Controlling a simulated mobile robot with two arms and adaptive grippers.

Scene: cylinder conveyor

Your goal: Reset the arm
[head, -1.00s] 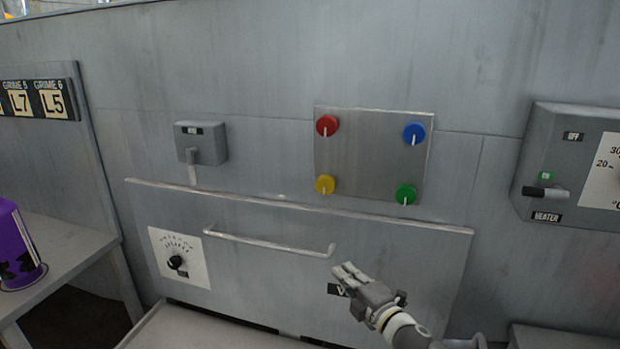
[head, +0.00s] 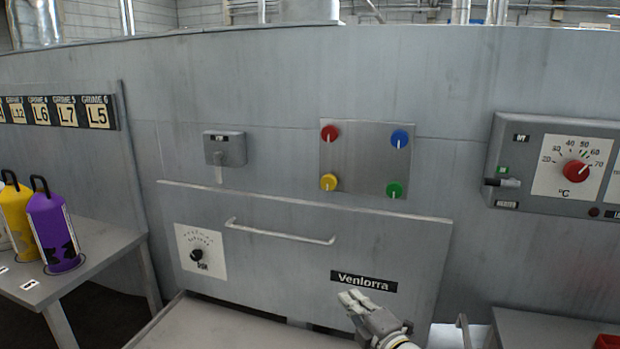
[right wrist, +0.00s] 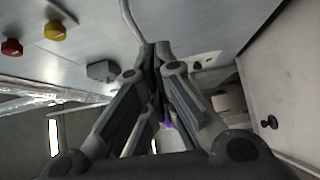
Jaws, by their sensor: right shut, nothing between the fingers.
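My right gripper (head: 352,301) shows at the lower middle of the head view, in front of the grey drawer panel (head: 400,245) and just below its "Venlorra" label (head: 364,282). Its fingers are together and hold nothing. In the right wrist view the closed fingers (right wrist: 156,55) point up the picture, with the drawer handle (right wrist: 132,20) near their tips. Whether they touch the handle cannot be told there; in the head view the gripper is apart from the handle (head: 280,232), to its lower right. My left gripper is not in view.
Above the panel are a switch box (head: 224,150) and a plate (head: 362,160) with four coloured knobs. A heater box (head: 560,170) is at right. Purple (head: 53,235) and yellow (head: 16,215) cylinders stand on a table (head: 105,245) at left. A light surface (head: 230,325) lies below the panel.

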